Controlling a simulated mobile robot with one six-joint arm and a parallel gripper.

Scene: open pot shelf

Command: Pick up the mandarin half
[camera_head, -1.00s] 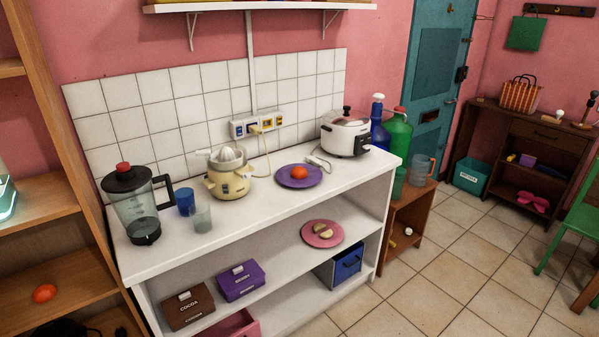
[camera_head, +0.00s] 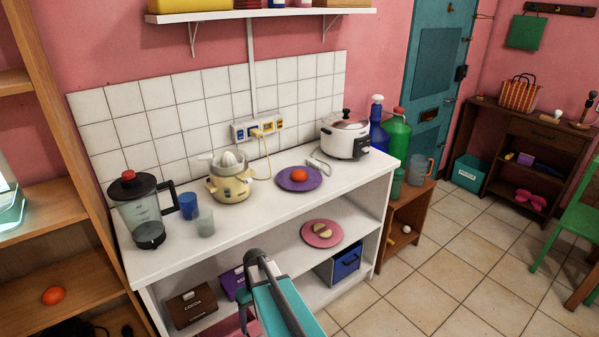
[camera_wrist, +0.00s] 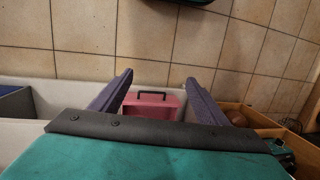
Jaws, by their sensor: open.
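A round orange-red fruit (camera_head: 299,175) sits on the purple plate (camera_head: 283,183) on the white counter; I cannot tell whether it is a mandarin half. Another orange fruit (camera_head: 53,295) lies on the wooden shelf at left. Two pale cut pieces (camera_head: 322,231) lie on the pink plate (camera_head: 309,241) on the shelf below the counter. My gripper (camera_wrist: 159,76) is open and empty in the wrist view, its two fingers spread, with a pink box (camera_wrist: 151,106) beyond them. In the head view my arm shows low in front of the unit; the fingers are not clear there.
On the counter stand a blender (camera_head: 143,212), a blue cup (camera_head: 188,205), a clear cup (camera_head: 204,222), a juicer (camera_head: 231,187) and a rice cooker (camera_head: 345,139). A cocoa box (camera_head: 192,307) and a blue bin (camera_head: 346,262) are below. Tiled floor (camera_head: 450,260) is open at right.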

